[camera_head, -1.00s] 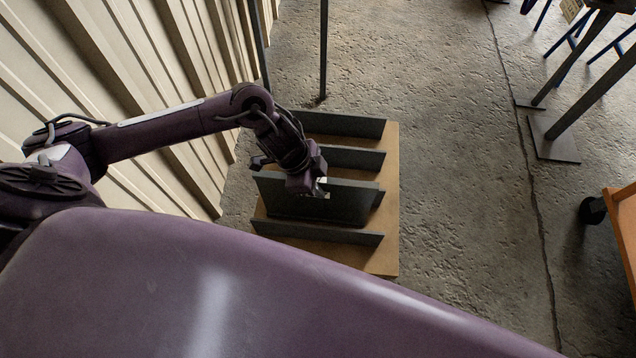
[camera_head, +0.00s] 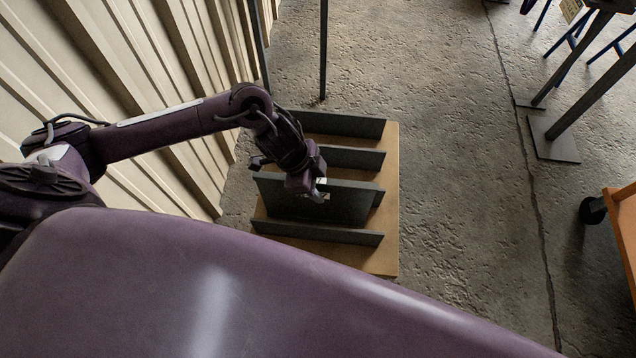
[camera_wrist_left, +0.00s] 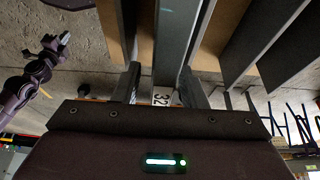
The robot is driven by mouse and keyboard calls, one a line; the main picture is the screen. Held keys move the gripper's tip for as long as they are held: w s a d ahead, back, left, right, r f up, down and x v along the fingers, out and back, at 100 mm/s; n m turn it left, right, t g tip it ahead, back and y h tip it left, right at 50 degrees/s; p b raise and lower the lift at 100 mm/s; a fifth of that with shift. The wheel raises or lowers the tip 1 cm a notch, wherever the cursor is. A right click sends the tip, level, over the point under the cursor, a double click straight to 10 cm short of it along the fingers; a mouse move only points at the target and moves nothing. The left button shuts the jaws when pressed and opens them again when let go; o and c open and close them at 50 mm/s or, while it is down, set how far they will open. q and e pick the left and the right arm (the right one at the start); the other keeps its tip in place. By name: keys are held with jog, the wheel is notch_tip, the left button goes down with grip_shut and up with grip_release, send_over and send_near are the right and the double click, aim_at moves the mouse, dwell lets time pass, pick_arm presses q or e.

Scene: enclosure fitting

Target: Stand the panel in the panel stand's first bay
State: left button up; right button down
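The dark grey panel (camera_head: 290,203) stands roughly upright in the panel stand (camera_head: 390,245), between the nearest divider and the one behind it. Whether its lower edge is fully seated is hidden. My left gripper (camera_head: 321,194) is at the panel's top edge. In the left wrist view its fingers (camera_wrist_left: 162,88) lie either side of the panel (camera_wrist_left: 172,45), with a visible gap at the left finger, so it looks open. A white label marked 32 shows between the fingers. My right gripper (camera_wrist_left: 65,39) is small at the left of the left wrist view, away from the stand.
The stand has several dark dividers, including the nearest (camera_head: 318,233) and the farthest (camera_head: 345,124), on a wooden base. A ribbed wall (camera_head: 130,80) is close on the left. An orange table (camera_head: 625,225) is at the right. The concrete floor between is clear.

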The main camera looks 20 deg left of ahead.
pick_arm(q)
jog(key=v, duration=1.1)
jog(key=shift+s+a+r, duration=0.1)
jog(key=shift+a+r, duration=0.1)
jog(key=shift+r, duration=0.1)
